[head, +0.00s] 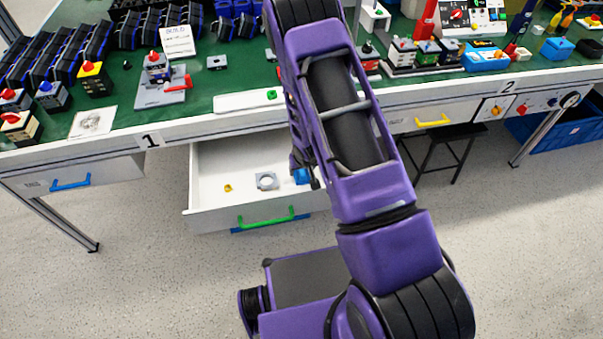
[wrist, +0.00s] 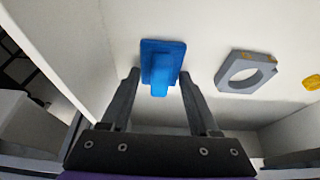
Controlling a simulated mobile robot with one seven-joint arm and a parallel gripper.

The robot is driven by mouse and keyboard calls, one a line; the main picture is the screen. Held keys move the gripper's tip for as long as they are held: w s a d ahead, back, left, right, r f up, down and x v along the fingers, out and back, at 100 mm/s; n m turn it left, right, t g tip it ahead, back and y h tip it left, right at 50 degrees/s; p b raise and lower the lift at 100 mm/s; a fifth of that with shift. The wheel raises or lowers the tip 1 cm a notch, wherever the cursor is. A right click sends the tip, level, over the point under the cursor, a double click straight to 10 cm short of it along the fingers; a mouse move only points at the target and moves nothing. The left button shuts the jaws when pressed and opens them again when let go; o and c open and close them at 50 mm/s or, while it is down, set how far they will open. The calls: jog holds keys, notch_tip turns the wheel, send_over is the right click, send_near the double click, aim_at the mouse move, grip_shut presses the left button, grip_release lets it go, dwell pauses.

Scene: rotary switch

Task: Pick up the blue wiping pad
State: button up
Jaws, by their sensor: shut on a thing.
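The blue wiping pad (wrist: 163,48) is a flat blue plate with a raised block handle, in the wrist view at the inner left side of the white drawer. My gripper (wrist: 160,76) has its two dark fingers on either side of the pad's handle and is shut on it. The pad looks at or close to the drawer floor; I cannot tell whether it is lifted. In the head view a small part of the blue pad (head: 301,176) shows in the open drawer, mostly hidden behind my arm.
The open drawer (head: 204,190) has a green handle (head: 266,221). A grey ring block (head: 266,181) and a small yellow piece (head: 228,188) lie left of the pad in the head view. The drawer wall stands close beside my gripper. The green-topped bench (head: 215,85) above is crowded with switches.

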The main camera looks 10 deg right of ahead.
jog(key=shift+c, duration=0.8)
notch_tip(320, 180, up, 10)
jog(key=shift+p, duration=0.8)
